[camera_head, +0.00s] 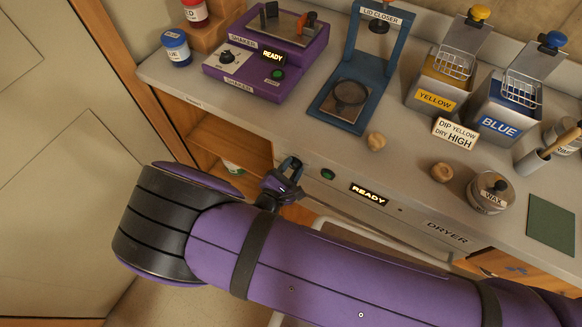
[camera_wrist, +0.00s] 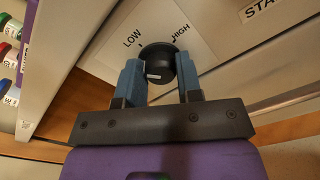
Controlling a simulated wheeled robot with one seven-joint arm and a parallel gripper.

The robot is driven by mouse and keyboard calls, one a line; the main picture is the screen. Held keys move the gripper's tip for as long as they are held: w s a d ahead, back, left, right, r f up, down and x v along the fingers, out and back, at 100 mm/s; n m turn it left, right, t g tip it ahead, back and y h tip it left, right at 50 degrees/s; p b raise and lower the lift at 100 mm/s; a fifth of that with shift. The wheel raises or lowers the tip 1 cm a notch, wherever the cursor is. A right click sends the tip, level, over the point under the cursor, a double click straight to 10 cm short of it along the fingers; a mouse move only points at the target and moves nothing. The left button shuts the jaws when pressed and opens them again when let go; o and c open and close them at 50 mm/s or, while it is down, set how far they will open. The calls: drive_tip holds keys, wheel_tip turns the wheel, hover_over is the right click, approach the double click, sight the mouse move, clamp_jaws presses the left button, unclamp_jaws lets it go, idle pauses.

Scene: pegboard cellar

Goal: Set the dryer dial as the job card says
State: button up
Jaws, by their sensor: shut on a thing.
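The dryer dial is a round black knob (camera_wrist: 157,62) on a pale plate marked LOW and HIGH in the wrist view. My gripper (camera_wrist: 159,70) has its blue fingers on both sides of the knob, shut on it. A small white mark shows on the knob, but I cannot tell which setting it points to. In the head view my gripper (camera_head: 289,168) is at the bench's front face, left of a green button and a lit READY display (camera_head: 369,194); it hides the dial there. The job card (camera_head: 455,133) reads DIP YELLOW, DRY HIGH. The DRYER label (camera_head: 447,232) is farther right.
A purple machine (camera_head: 240,75), a blue lid closer (camera_head: 338,118), and yellow (camera_head: 428,98) and blue (camera_head: 499,128) dip tanks stand on the bench. A wax tin (camera_head: 491,205) and two tan lumps sit near its front edge. An open shelf (camera_head: 215,150) lies below, left of my gripper.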

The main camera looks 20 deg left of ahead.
drive_tip(key=m, duration=0.5)
drive_tip(key=shift+s+f+m, duration=0.1)
drive_tip(key=shift+m, duration=0.2)
drive_tip(key=m, duration=0.5)
drive_tip(key=shift+d+f+m, duration=0.1)
drive_tip(key=shift+m, duration=0.2)
drive_tip(key=m, duration=0.5)
drive_tip(key=shift+f, duration=0.1)
drive_tip(key=m, duration=0.5)
drive_tip(key=shift+f+m, duration=0.1)
drive_tip(key=shift+m, duration=0.2)
drive_tip(key=o, duration=0.9)
